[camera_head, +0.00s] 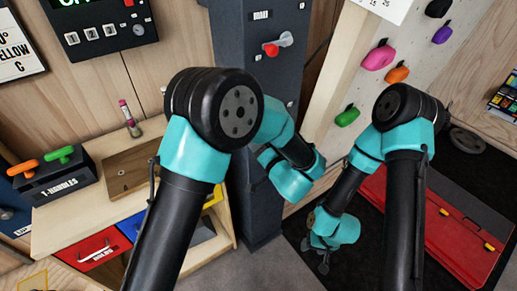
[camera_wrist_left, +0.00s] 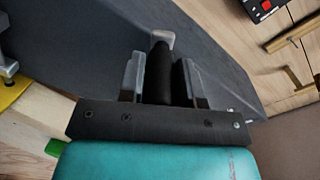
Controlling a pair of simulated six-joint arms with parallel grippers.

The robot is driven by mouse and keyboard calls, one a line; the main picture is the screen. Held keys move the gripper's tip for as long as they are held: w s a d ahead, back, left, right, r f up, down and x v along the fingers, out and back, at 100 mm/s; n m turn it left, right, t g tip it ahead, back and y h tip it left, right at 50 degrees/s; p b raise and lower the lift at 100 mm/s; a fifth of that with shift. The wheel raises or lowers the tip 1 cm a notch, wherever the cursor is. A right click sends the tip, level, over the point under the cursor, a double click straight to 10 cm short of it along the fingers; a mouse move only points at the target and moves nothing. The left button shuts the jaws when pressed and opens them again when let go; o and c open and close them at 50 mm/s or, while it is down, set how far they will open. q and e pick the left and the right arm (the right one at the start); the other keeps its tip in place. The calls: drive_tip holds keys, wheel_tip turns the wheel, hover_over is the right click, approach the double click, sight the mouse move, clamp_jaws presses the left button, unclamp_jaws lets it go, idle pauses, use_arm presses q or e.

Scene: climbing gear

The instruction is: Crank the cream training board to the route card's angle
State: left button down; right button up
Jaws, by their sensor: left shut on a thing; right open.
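The cream training board (camera_head: 360,85) leans at the upper right of the head view, with pink, orange, purple and green holds on it. The route card (camera_head: 18,45) hangs at the upper left, cut by the frame edge; its visible text ends in "0°", "YELLOW" and "C". A dark column (camera_head: 235,45) stands left of the board. In the left wrist view, my left gripper (camera_wrist_left: 158,72) is shut on a black crank handle (camera_wrist_left: 155,85) with a grey metal end, against a dark surface. My right gripper (camera_head: 321,260) is open and empty, low above the black mat.
A red-tipped lever (camera_head: 271,49) sticks out of the column. A wooden cabinet (camera_head: 70,215) with coloured drawers and a T-handles rack (camera_head: 55,180) stands at the left. A red case (camera_head: 450,235) lies on the black mat (camera_head: 290,232). A display box (camera_head: 98,25) hangs above.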

use_arm(q)
drive_tip(key=shift+r, duration=0.2)
drive_tip(key=c, duration=0.8)
unclamp_jaws()
drive_tip(key=shift+f, duration=0.1)
drive_tip(key=shift+r, duration=0.4)
drive_tip(key=shift+o, duration=1)
drive_tip(key=r, duration=0.3)
drive_tip(key=shift+s, duration=0.25)
drive_tip(key=s, duration=0.5)
drive_tip(key=s+a+r, duration=0.1)
drive_tip(key=s, duration=0.9)
drive_tip(key=shift+s+a+r, duration=0.15)
drive_tip(key=shift+s, duration=0.1)
drive_tip(key=shift+c, duration=1.1)
drive_tip(key=shift+c, duration=0.3)
